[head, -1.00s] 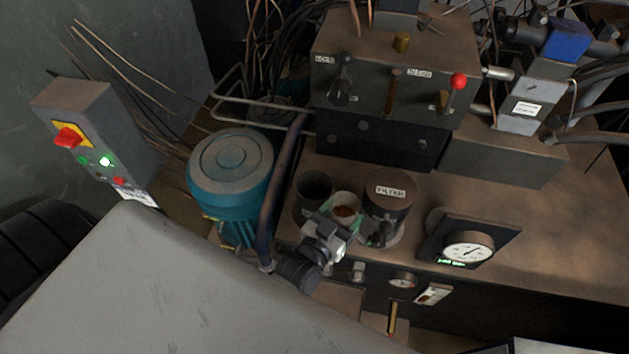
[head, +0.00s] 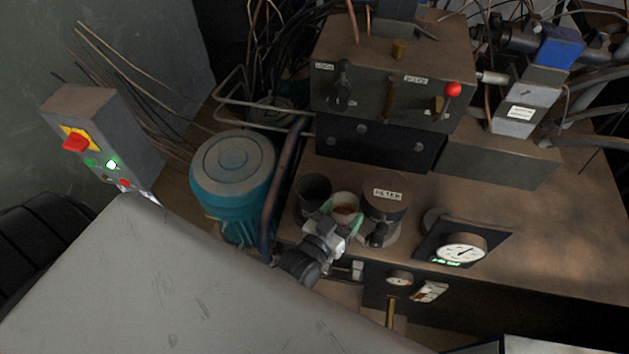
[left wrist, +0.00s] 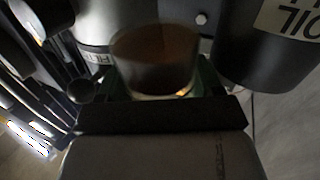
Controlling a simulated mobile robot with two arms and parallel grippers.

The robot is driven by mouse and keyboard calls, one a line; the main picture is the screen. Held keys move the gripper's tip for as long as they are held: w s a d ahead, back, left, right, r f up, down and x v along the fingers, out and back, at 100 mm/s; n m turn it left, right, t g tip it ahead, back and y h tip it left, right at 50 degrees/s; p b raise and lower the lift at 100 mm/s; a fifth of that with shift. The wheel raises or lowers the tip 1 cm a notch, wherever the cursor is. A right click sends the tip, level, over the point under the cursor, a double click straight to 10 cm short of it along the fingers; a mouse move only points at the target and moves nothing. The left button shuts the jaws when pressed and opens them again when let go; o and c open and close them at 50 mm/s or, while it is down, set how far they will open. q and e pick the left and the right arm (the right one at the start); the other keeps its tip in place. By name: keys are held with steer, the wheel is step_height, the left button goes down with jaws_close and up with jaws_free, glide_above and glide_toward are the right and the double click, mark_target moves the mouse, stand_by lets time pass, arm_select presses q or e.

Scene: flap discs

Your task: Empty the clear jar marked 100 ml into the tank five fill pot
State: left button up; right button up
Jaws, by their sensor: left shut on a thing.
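A small clear jar (head: 345,203) with brown contents stands about upright on or just above the brown top, between a dark open pot (head: 313,187) and the filter can (head: 384,208). My left gripper (head: 341,216) is shut on the jar, its greenish fingers at the jar's sides. In the left wrist view the jar (left wrist: 155,60) sits between the fingers (left wrist: 155,88). The dark pot (left wrist: 262,55) beside it bears a partly cut-off label reading OIL. I see no 100 ml mark and no tank five label. My right gripper is out of view.
A black gauge mount (head: 461,248) is right of the filter can. A dark hose (head: 277,190) and a teal motor (head: 233,178) stand left of the pot. A lever box (head: 385,95) rises behind. The brown top is clear at the right (head: 560,225).

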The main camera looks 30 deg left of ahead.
mark_target(340, 201)
arm_select(q)
steer(key=shift+n, duration=0.6)
steer(key=r+p, duration=0.2)
steer(key=r, duration=0.1)
steer(key=r+p, duration=0.1)
steer(key=r, duration=0.1)
steer(key=shift+w+a, duration=0.1)
steer(key=shift+a, duration=0.2)
steer(key=shift+w+a+f+n+b, duration=0.15)
steer(key=shift+a+f+n+b, duration=0.15)
steer(key=shift+n, duration=0.2)
steer(key=shift+w+a+r+n+g+h+b, duration=0.1)
steer(key=shift+w+a+r+n+g+h, duration=0.3)
steer(key=shift+n, duration=0.85)
steer(key=shift+s+a+r+n+g+h+b, duration=0.1)
steer(key=shift+a+n+g, duration=0.35)
steer(key=shift+n, duration=0.85)
steer(key=shift+w+a+r+n+g+h+b, duration=0.1)
steer(key=shift+w+a+r+n+g+h, duration=0.15)
steer(key=shift+a+n, duration=0.7)
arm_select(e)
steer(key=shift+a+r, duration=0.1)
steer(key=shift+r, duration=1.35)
arm_select(q)
steer(key=shift+d+f+n, duration=0.2)
steer(key=shift+d+n, duration=0.1)
steer(key=shift+n, duration=0.3)
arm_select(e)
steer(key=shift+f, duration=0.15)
